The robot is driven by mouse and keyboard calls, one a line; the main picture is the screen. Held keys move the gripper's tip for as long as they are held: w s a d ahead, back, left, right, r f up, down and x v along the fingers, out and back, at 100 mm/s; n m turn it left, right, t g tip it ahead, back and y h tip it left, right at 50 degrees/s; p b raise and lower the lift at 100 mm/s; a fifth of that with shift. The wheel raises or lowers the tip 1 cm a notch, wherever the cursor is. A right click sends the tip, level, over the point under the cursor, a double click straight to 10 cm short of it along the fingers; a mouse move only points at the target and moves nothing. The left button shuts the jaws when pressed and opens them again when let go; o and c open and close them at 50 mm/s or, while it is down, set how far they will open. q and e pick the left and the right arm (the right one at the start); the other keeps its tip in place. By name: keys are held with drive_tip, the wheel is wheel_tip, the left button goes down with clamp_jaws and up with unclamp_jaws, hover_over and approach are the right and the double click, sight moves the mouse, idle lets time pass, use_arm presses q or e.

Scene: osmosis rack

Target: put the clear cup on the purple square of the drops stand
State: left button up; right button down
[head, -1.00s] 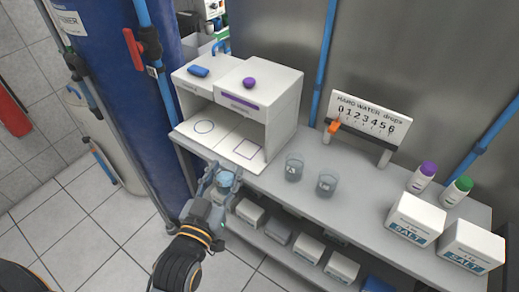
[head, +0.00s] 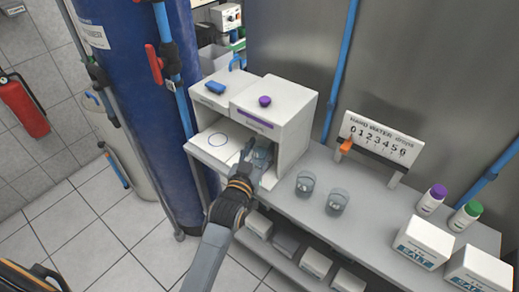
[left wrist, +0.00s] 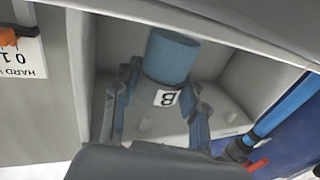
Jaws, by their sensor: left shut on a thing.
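The drops stand (head: 290,117) is a white open-fronted box on the bench, with a blue cap on its left half and a purple cap on its right half. My left gripper (head: 255,155) is inside its right, purple-labelled side, shut on the clear cup (head: 263,157). In the left wrist view the cup (left wrist: 172,55) looks bluish, with a "B" label between the fingers. The purple square is hidden by my gripper and the cup. I cannot tell whether the cup touches the stand floor. My right gripper is not in view.
Two other clear cups (head: 305,184) (head: 337,201) stand right of the drops stand. A hard-water drops sign (head: 380,140), two capped bottles and white salt boxes (head: 423,241) are farther right.

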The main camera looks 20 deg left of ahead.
use_arm(q)
drive_tip(key=shift+f, duration=0.5)
drive_tip(key=o, duration=0.9)
drive_tip(key=shift+r, duration=0.2)
drive_tip(key=shift+s+f, duration=0.15)
drive_tip(key=shift+s, duration=0.25)
drive_tip(key=s, duration=0.7)
drive_tip(key=s+b, duration=0.1)
drive_tip(key=s, duration=0.3)
drive_tip(key=shift+s+a, duration=0.15)
drive_tip(key=shift+a, duration=0.1)
